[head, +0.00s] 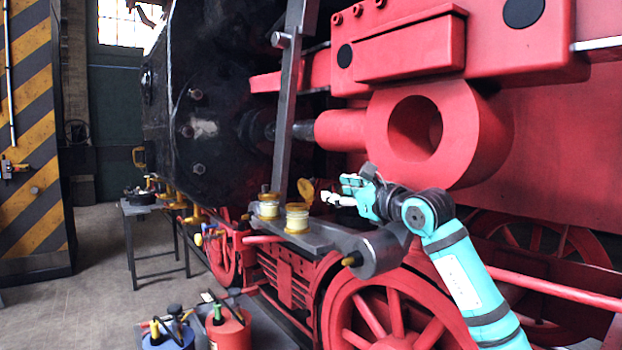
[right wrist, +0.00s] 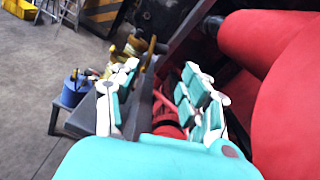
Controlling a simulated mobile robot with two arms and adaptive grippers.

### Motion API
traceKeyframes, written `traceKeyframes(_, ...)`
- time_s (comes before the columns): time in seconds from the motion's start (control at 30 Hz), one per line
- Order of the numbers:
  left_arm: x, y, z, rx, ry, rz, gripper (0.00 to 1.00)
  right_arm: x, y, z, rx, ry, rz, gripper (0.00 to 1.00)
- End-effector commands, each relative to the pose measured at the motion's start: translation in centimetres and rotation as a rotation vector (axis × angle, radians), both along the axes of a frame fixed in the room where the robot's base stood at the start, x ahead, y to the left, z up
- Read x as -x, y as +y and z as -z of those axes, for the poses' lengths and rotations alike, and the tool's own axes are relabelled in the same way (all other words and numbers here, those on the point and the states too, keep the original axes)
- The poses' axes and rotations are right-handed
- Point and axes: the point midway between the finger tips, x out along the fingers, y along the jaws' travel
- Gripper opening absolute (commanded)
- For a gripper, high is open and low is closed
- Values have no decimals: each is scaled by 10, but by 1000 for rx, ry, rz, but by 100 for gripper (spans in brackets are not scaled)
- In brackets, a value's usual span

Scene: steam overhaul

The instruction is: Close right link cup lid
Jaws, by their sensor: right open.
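Two small brass-and-cream cups stand on the grey link rod (head: 325,236) in the head view. The right link cup (head: 297,219) is the nearer one. A round gold lid (head: 306,189) stands tilted up just above and behind it, apparently raised. The left cup (head: 268,207) has a small knob on top. My right gripper (head: 345,190) is to the right of the right cup and a little above it, apart from the lid. In the right wrist view my right gripper (right wrist: 160,95) has its fingers spread with nothing held. My left gripper is not in view.
A big red cylinder (head: 470,135) sits just above my right gripper. A grey upright bar (head: 293,100) rises behind the cups. Red wheels (head: 385,310) lie below. Blue and red oil cans (head: 228,328) stand at the lower left.

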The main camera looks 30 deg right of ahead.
Motion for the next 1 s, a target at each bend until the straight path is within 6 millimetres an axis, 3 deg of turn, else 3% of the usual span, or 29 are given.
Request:
traceKeyframes(0.03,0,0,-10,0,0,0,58,-12,1,-5,-6,2,-2,45)
traceKeyframes(0.3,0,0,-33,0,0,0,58,-70,6,-4,-5,3,0,45)
traceKeyframes(0.5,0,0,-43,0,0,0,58,-98,7,-3,-3,1,0,45)
traceKeyframes(0.97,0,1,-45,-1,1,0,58,-110,9,1,1,1,0,45)
traceKeyframes(1.0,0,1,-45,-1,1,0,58,-110,9,0,1,1,0,40)
